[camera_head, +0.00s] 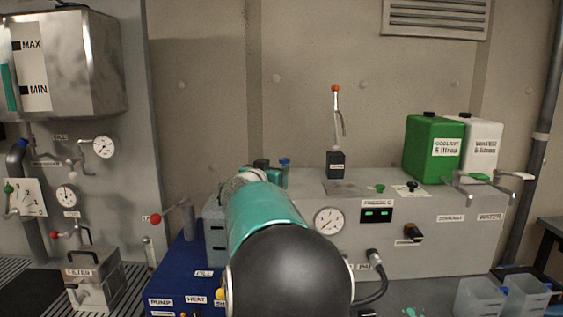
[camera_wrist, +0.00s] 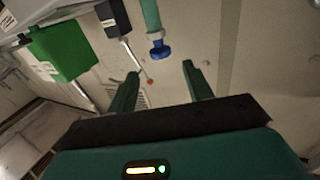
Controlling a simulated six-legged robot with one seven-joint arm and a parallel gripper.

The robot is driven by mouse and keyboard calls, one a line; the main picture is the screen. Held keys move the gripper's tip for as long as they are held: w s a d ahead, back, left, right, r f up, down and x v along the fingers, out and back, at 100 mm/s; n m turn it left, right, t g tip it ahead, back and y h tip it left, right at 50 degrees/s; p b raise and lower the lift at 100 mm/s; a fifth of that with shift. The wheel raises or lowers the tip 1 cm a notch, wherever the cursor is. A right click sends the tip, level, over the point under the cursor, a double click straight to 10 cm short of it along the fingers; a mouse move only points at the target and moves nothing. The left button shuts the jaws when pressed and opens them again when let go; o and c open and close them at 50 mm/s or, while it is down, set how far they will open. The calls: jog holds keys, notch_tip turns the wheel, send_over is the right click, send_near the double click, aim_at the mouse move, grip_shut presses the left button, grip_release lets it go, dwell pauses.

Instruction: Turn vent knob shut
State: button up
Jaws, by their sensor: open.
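A small blue knob (camera_wrist: 160,50) sits at the end of a teal pipe (camera_wrist: 150,14) in the wrist view, which looks upside down. I take it for the vent knob, though no label on it is readable. A bit of blue, likely the same knob (camera_head: 285,162), shows beside the end of my arm in the head view. My gripper (camera_wrist: 160,70) is open and empty, its two green fingers spread. The knob appears between and just beyond the fingertips; I see no contact. In the head view my arm largely hides the gripper.
A grey console carries a gauge (camera_head: 328,221), a red-tipped lever (camera_head: 336,120), and green (camera_head: 425,165) and white (camera_head: 483,155) canisters.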

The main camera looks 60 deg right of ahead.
aim_at(283, 161)
jog(key=d, duration=0.9)
jog(key=shift+w, duration=0.35)
jog(key=shift+a, duration=0.1)
jog(key=shift+c, duration=0.2)
jog(key=c, duration=0.9)
jog(key=shift+o, duration=0.2)
